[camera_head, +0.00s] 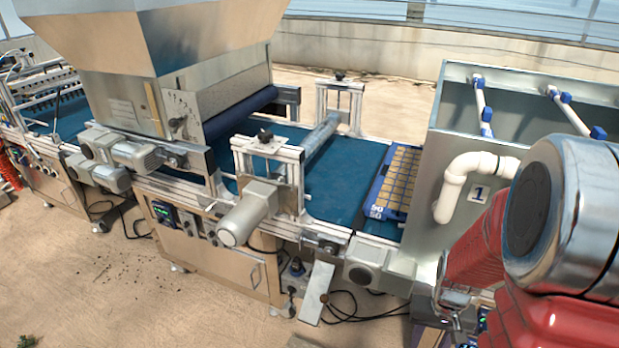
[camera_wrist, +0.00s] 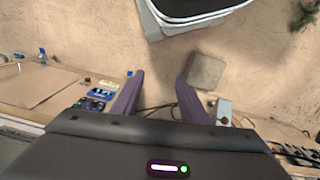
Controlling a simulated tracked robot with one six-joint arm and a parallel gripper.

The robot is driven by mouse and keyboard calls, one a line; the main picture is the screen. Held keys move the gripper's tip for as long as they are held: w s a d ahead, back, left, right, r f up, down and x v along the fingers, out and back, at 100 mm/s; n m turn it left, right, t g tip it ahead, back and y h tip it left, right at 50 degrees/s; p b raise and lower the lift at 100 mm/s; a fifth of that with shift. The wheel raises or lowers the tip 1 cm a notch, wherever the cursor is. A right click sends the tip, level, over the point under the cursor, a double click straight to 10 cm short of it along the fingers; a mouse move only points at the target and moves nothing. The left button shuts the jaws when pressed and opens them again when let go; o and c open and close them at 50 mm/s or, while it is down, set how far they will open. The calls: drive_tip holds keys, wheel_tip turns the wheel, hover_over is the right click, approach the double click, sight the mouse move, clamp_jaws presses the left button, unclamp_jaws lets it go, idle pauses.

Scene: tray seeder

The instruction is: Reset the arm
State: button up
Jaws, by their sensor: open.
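My gripper (camera_wrist: 158,88) shows in the wrist view with its two dark purple fingers apart and nothing between them. It points down over sandy ground beside the machine. In the head view, part of my red and silver arm fills the right edge, and the gripper itself is out of that picture.
The seeder line has a blue conveyor belt (camera_head: 340,178), a metal hopper (camera_head: 165,40) and a steel tank (camera_head: 445,130) marked 1. A seed tray (camera_head: 395,185) lies on the belt's right end. In the wrist view, a pale block (camera_wrist: 206,71) and a white-rimmed container (camera_wrist: 190,14) stand on the ground.

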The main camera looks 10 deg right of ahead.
drive_tip(key=s+a+r+n+t, duration=0.1)
drive_tip(key=a+r+t, duration=0.1)
drive_tip(key=a+r, duration=0.3)
drive_tip(key=s+a+r+n+t, duration=0.1)
drive_tip(key=a+r, duration=0.5)
drive_tip(key=r, duration=0.6)
drive_tip(key=s+a+r+n+t, duration=0.1)
drive_tip(key=a+r+n+t, duration=0.1)
drive_tip(key=a+r, duration=0.4)
wheel_tip(320, 180, up, 3)
drive_tip(key=shift+s+a+r+n+t, duration=0.2)
drive_tip(key=shift+n+t, duration=0.1)
drive_tip(key=shift+t, duration=0.2)
drive_tip(key=shift+c, duration=0.2)
drive_tip(key=shift+c, duration=0.8)
